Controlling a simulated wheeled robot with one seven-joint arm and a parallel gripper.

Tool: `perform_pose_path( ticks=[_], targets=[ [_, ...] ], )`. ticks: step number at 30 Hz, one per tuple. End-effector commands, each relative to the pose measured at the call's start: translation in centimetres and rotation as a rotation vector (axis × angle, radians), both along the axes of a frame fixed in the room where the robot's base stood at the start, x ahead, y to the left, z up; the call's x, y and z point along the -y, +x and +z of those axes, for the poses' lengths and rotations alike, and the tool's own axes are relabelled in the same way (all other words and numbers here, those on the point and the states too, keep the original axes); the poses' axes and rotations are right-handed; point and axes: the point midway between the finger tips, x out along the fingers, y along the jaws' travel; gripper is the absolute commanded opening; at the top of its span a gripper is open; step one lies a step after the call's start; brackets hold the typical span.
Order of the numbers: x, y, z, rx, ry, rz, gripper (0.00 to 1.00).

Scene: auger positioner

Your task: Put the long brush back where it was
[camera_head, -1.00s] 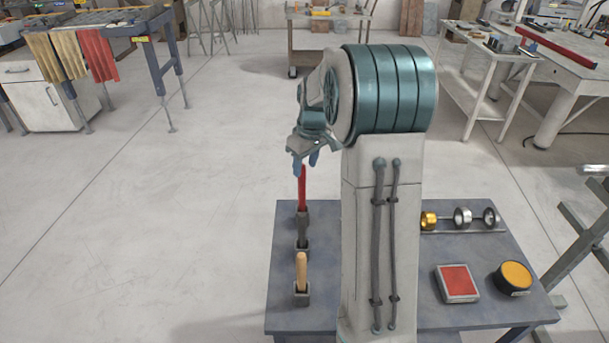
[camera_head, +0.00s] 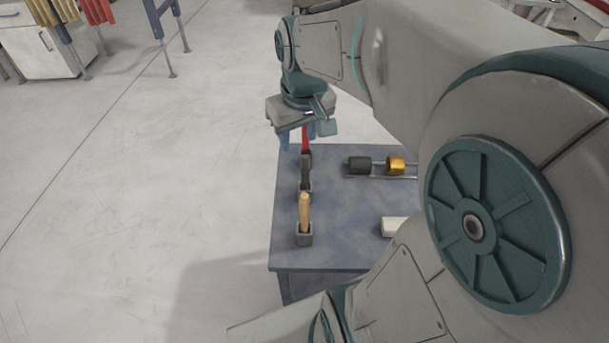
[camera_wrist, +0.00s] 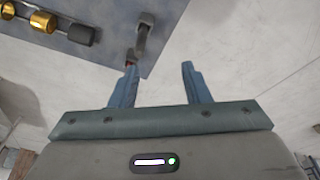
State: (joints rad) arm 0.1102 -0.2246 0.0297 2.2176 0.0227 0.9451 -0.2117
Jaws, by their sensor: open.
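A red-handled tool (camera_head: 305,141), perhaps the long brush, stands upright in a dark holder (camera_head: 305,172) near the table's left edge. Its bristles are not visible. A tan wooden handle (camera_head: 304,210) stands in a grey square holder (camera_head: 303,235) nearer the front. I cannot tell which is the long brush. My gripper (camera_head: 298,137) is open, with blue fingers beside the top of the red handle. In the wrist view my gripper (camera_wrist: 158,67) has nothing between its fingers; a bit of red (camera_wrist: 130,64) shows at the left fingertip, by the dark holder (camera_wrist: 142,38).
The blue-grey table (camera_head: 345,215) also carries a rack with a black roller (camera_head: 360,165) and a gold roller (camera_head: 395,164), and a partly hidden white block (camera_head: 394,227). My arm covers the table's right side. Open floor (camera_head: 150,170) lies to the left.

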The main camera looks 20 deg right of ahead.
Motion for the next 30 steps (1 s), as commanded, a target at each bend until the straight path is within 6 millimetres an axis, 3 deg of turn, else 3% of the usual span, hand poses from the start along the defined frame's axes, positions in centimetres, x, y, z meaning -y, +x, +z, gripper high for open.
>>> perform_pose_path(
  ticks=[1,3,9,13,26,27,30],
  targets=[
    [-0.7,-2.1,-0.3,0.012,0.004,-0.021,0.43],
    [-1.4,-4.3,-0.9,0.023,0.010,-0.055,0.43],
    [-2.2,-8.4,-2.5,0.042,0.028,-0.120,0.43],
    [-2.3,-9.3,-2.9,0.044,0.033,-0.133,0.43],
    [-2.3,-9.3,-2.9,0.044,0.033,-0.135,0.43],
    [-2.3,-9.3,-2.9,0.044,0.033,-0.135,0.37],
    [-2.3,-9.3,-2.9,0.044,0.033,-0.135,0.36]
  ],
)
